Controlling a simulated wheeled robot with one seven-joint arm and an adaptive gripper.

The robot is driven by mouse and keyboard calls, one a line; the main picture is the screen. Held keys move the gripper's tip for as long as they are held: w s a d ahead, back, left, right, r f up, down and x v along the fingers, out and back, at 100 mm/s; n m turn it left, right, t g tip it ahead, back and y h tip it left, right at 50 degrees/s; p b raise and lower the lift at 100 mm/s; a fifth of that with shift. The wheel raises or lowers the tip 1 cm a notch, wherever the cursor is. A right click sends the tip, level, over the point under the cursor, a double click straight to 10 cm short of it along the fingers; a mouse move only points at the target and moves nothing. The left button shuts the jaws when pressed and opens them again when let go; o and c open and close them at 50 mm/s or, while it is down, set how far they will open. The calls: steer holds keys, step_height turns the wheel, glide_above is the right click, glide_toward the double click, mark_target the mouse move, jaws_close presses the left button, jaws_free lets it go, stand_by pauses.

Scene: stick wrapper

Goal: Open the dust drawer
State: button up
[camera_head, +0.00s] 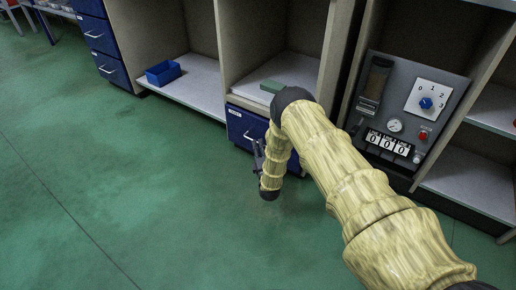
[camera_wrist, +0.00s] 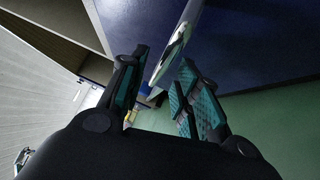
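A blue drawer front (camera_head: 238,123) with a white label sits under the middle shelf, partly hidden behind my arm. The label is too small to read, so I cannot tell for sure that this is the dust drawer. My gripper (camera_head: 257,156) is low in front of it, close to its handle. In the wrist view the blue front (camera_wrist: 255,40) fills the upper right, and a pale metal handle (camera_wrist: 178,40) runs down between the fingertips. My gripper (camera_wrist: 163,60) has its fingers apart around the handle; contact is not clear.
Blue drawers (camera_head: 112,70) stand at the far left. A blue bin (camera_head: 163,73) and a green block (camera_head: 271,86) lie on the shelves. A grey control panel (camera_head: 408,115) with dial and counter stands at right. The green floor (camera_head: 130,180) in front is clear.

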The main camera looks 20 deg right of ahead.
steer(key=shift+w+d+r, duration=0.1)
steer(key=shift+w+r, duration=0.05)
steer(key=shift+w, duration=0.65)
jaws_close()
steer(key=shift+s, duration=0.1)
